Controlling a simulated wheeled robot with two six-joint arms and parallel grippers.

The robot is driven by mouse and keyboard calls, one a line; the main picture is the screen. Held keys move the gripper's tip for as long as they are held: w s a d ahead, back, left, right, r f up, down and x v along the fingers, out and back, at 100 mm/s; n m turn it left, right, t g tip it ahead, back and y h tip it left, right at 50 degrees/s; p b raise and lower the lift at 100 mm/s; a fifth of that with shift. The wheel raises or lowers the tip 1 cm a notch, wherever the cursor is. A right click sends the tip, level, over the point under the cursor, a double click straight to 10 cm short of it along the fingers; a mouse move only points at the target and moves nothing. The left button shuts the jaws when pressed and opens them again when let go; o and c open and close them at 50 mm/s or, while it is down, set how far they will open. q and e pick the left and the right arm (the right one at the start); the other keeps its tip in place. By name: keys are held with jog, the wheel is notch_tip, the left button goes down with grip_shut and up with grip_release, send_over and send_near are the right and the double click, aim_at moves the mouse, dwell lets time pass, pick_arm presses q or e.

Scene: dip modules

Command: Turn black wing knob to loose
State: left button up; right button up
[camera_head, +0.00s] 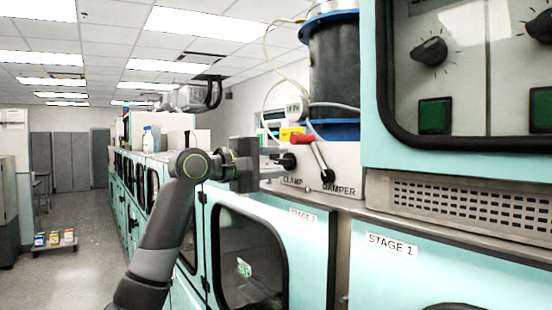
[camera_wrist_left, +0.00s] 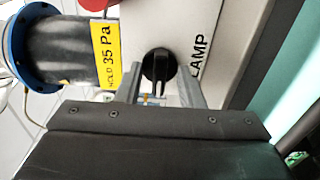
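The black wing knob (camera_head: 287,160) sits on the pale panel above the word CLAMP. In the left wrist view the knob (camera_wrist_left: 158,66) is round, with a raised wing pointing toward my gripper. My left gripper (camera_head: 272,160) faces the knob from the left in the head view. In the left wrist view its two fingers (camera_wrist_left: 160,88) are apart, one to each side of the wing, with a gap between them. The gripper is open and holds nothing. I cannot tell exactly how far the fingertips are from the panel. My right gripper is not in view.
A yellow label (camera_wrist_left: 106,54) reading HOLD 35 Pa and a dark cylinder (camera_head: 335,75) with blue rings are close by. Teal cabinets (camera_head: 262,210) stand below; open floor (camera_head: 70,275) is at left.

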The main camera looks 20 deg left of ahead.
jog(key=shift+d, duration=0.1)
pick_arm(q)
grip_shut()
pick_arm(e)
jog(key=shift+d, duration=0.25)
